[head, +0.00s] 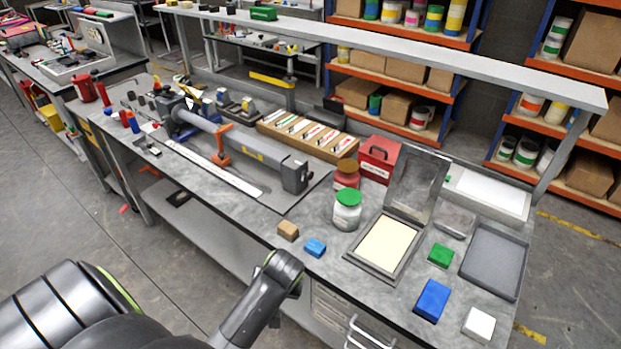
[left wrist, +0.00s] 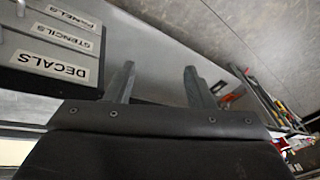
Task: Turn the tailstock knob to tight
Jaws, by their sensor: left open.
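A long grey fixture (head: 262,150) lies on the workbench in the head view, with an orange clamp (head: 221,146) across it and a dark end block (head: 295,176) at its right end. A blue part (head: 181,112) sits near its left end. I cannot make out which part is the tailstock knob or how it is set. My left gripper (left wrist: 160,88) shows in the left wrist view, its two fingers apart with nothing between them. It is beside the labelled drawers, away from the fixture. My right gripper is not in view.
Drawers marked DECALS (left wrist: 54,66), STENCILS and PANELS are close at left in the wrist view. On the bench (head: 262,212) stand a green-lidded jar (head: 347,212), a red box (head: 379,160), a tray (head: 493,262) and small blocks. A raised shelf runs along the back.

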